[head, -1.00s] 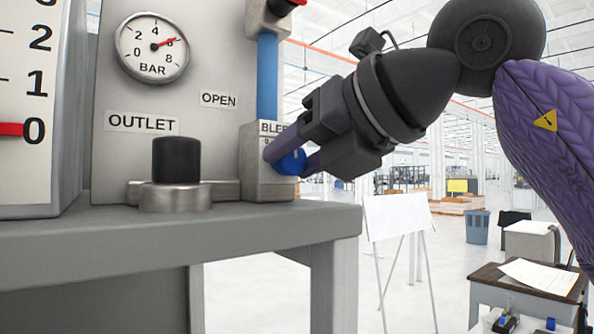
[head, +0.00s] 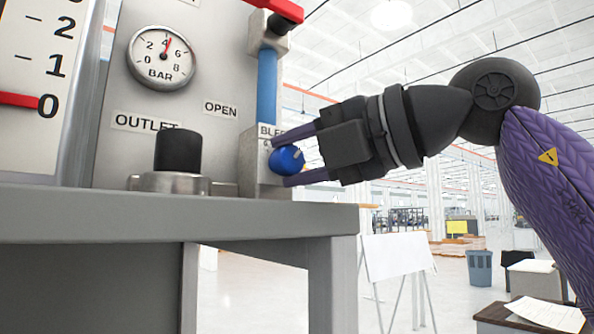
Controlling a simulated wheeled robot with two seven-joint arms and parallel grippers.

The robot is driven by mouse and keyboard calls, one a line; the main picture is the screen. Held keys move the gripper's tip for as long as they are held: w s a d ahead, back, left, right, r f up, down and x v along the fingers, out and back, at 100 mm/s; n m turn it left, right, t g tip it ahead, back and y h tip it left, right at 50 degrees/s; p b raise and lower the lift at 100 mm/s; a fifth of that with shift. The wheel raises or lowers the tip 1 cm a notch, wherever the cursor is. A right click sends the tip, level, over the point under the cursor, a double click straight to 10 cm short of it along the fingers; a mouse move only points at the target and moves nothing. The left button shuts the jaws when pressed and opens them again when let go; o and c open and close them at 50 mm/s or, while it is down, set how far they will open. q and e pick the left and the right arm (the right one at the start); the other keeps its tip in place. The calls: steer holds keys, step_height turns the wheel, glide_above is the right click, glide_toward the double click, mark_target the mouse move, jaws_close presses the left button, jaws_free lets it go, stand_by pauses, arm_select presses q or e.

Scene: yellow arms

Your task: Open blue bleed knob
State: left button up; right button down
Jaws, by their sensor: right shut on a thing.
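The blue bleed knob (head: 287,159) sticks out from the grey bleed block (head: 250,178) under the BLEED label, which is partly covered. My right gripper (head: 288,156) comes in from the right, one purple finger above the knob and one below it, shut on it. A pale mark shows on the knob's side. The pressure gauge (head: 160,70) reads about 4 bar. The OPEN label (head: 220,109) is on the panel to the upper left of the knob. My left gripper is not in view.
A black outlet cap (head: 178,150) on a metal base stands left of the bleed block, on the grey bench (head: 160,215). A blue tube (head: 267,85) rises above the block to a red handle (head: 278,9). A white easel (head: 397,257) stands at right.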

steer(key=shift+m, duration=0.5)
steer(key=shift+y+b, duration=0.3)
steer(key=shift+b, duration=0.05)
steer(key=shift+c, duration=1.4)
jaws_free()
steer(key=f+b+v, duration=0.1)
steer(key=v, duration=0.9)
steer(key=shift+r+b, duration=0.4)
steer(key=shift+r, duration=0.05)
